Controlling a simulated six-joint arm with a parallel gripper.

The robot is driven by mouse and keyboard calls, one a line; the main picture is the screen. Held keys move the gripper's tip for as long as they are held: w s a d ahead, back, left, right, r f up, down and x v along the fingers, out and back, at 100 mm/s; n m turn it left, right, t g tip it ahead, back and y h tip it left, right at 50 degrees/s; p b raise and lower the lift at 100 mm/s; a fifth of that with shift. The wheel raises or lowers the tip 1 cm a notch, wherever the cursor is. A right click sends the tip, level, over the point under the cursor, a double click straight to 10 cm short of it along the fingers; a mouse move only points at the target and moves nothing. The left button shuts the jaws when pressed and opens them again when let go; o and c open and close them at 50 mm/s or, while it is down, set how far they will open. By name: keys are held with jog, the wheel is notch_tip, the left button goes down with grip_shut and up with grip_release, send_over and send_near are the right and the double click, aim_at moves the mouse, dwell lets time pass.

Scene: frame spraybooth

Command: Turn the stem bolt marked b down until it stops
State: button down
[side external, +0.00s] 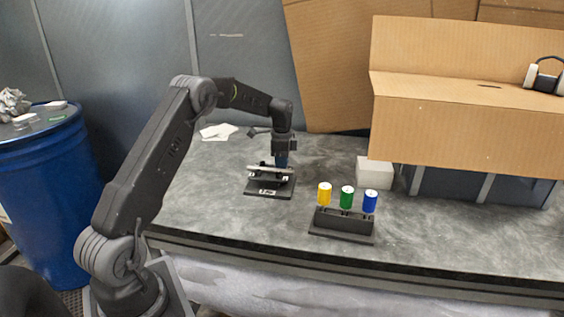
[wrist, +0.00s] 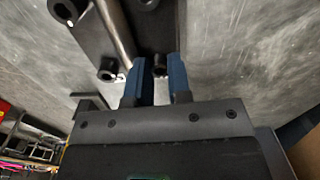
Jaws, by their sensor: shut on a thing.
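A dark fixture (side external: 270,190) with a pale metal bar (side external: 268,170) across it stands on the bench. In the wrist view, the bar (wrist: 117,32) runs along the dark plate, with several round black bolt heads near it. My gripper (side external: 281,163) points down over the right side of the fixture. Its blue fingers (wrist: 156,68) are shut on a dark bolt head (wrist: 160,65); another bolt head (wrist: 108,66) stands just left of them. The letters by the bolts are too small to read, so I cannot confirm the b mark.
A black rack (side external: 342,224) with yellow, green and blue capped cylinders stands right of the fixture. A white block (side external: 375,172) and a large cardboard box (side external: 470,110) are behind it. White papers (side external: 218,132) lie at the back. A blue drum (side external: 42,190) stands left, off the bench.

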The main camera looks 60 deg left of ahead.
jog(key=shift+s+f+m, duration=0.1)
jog(key=shift+m, duration=0.3)
jog(key=c, duration=1.1)
grip_release()
jog(key=shift+o, duration=0.2)
notch_tip(320, 180, up, 14)
